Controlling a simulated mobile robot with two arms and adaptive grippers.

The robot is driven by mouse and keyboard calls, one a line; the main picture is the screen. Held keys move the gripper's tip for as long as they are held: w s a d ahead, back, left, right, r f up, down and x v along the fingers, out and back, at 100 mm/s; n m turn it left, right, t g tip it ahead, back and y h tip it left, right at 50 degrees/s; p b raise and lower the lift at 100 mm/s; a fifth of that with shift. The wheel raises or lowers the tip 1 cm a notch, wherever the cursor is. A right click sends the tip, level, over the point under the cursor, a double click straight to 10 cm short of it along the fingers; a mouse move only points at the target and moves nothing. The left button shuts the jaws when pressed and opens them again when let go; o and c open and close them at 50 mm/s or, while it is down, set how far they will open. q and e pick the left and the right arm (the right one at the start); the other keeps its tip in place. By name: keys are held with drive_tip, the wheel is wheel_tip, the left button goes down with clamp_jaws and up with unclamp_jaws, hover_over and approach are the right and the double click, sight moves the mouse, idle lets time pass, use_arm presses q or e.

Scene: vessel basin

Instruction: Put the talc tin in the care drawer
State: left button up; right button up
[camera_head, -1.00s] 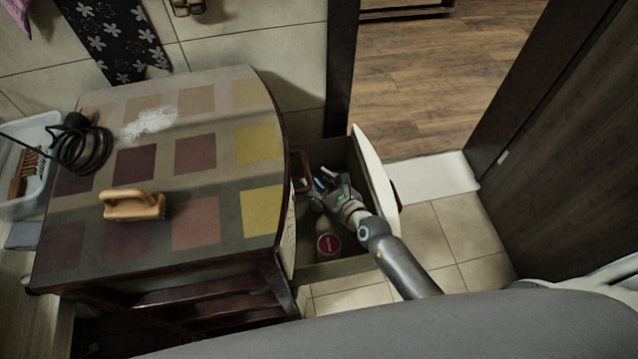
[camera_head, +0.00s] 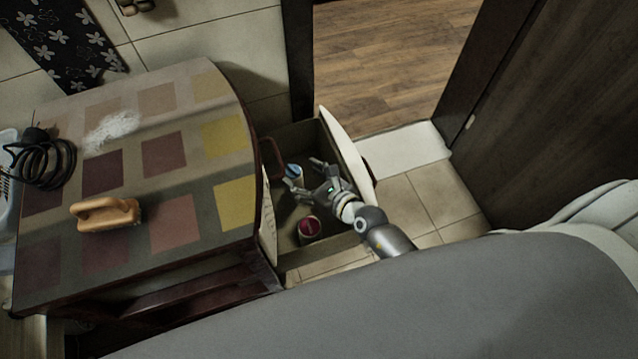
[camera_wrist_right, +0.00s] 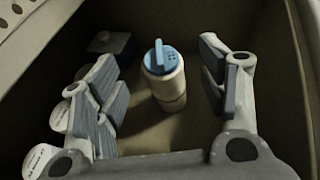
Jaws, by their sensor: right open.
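The talc tin appears to be the cream cylinder with a blue shaker cap (camera_wrist_right: 164,75). It stands upright on the floor of the open drawer (camera_head: 345,150). In the head view its blue cap (camera_head: 293,171) shows near my right fingertips. My right gripper (camera_head: 303,176) is open inside the drawer. In the right wrist view its fingers (camera_wrist_right: 160,66) stand on either side of the tin, with a visible gap at each side. My left gripper is not in view.
A red-lidded container (camera_head: 309,229) stands in the drawer's near part. The drawer comes out of a patchwork-topped cabinet (camera_head: 165,155), with a wooden-handled brush (camera_head: 106,213), black coiled cord (camera_head: 45,160) and white powder (camera_head: 112,130) on top. A doorway lies beyond.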

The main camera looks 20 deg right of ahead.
drive_tip(key=v, duration=0.6)
drive_tip(key=shift+s, duration=0.25)
drive_tip(key=shift+r, duration=0.1)
